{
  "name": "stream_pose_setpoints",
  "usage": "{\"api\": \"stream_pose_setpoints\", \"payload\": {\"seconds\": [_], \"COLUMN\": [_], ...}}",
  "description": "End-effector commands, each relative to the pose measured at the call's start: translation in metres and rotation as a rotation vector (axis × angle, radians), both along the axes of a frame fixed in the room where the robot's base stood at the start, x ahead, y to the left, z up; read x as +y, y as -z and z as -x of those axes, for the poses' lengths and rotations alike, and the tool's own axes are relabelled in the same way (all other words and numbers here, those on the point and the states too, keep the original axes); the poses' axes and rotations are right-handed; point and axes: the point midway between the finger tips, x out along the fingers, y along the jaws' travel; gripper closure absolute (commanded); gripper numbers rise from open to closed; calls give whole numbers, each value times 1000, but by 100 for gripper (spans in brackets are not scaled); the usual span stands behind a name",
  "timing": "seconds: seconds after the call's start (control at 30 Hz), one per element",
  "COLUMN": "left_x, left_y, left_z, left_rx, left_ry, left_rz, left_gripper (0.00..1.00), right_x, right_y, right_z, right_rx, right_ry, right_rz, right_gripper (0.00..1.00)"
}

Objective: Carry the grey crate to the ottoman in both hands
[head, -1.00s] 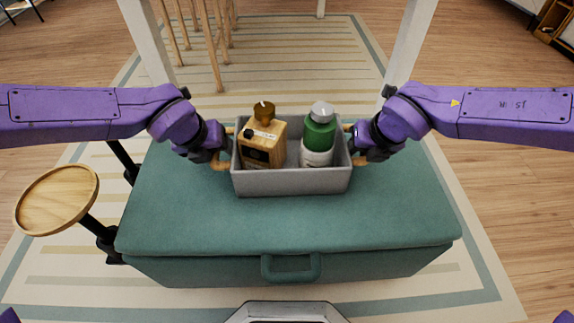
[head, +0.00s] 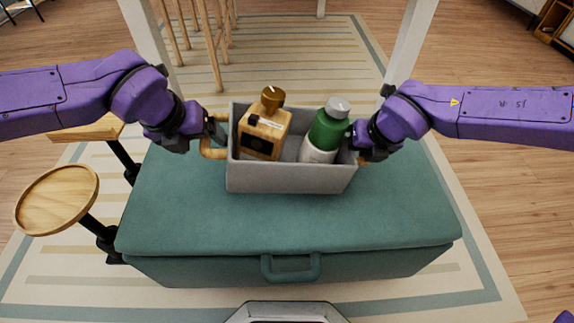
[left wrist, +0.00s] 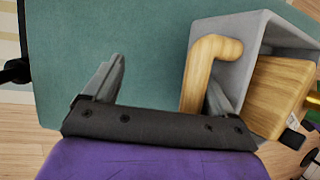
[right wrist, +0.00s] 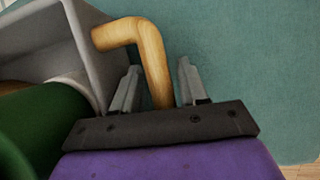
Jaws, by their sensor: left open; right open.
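The grey crate (head: 285,178) is over the teal ottoman (head: 290,222), leaning a little; I cannot tell whether its whole base touches the top. A tan bottle (head: 264,128) and a green-and-white bottle (head: 326,132) stand inside, both tilted right. My left gripper (head: 214,130) is open at the left wooden handle; in the left wrist view that handle (left wrist: 202,70) lies between the fingers, close to the right finger. My right gripper (head: 362,150) is open; in the right wrist view the right wooden handle (right wrist: 150,55) passes between its fingers.
A round wooden side table (head: 57,198) stands left of the ottoman, with another wooden top (head: 90,130) behind it. Wooden legs (head: 210,45) and pale posts (head: 410,40) stand behind. The ottoman's front top is clear.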

Motion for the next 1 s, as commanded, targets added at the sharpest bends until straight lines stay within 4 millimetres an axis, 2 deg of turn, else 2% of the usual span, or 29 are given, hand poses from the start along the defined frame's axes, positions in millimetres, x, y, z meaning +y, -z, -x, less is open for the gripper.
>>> {"api": "stream_pose_setpoints", "payload": {"seconds": [0.03, 0.13, 0.17, 0.23, 0.4, 0.77, 1.0], "left_x": [-4, -4, -4, -4, -4, -4, -4], "left_y": [-9, -9, -10, -10, -10, -9, -8], "left_z": [-2, -2, -2, -2, -2, -2, -2], "left_rx": [-19, -20, -21, -21, -21, -20, -18], "left_ry": [8, 7, 7, 6, 6, 6, 7], "left_rz": [19, 19, 20, 21, 21, 20, 18], "left_gripper": [10, 10, 10, 10, 10, 10, 10], "right_x": [-3, -4, -4, -4, -4, -4, -11], "right_y": [4, 5, 5, 5, 6, 1, -37], "right_z": [1, 0, 0, 0, 0, 2, 15], "right_rx": [9, 10, 10, 11, 11, 8, 3], "right_ry": [4, 5, 6, 7, 6, 4, 5], "right_rz": [6, 7, 8, 9, 9, 7, 3], "right_gripper": [49, 49, 53, 30, 15, 15, 15]}}
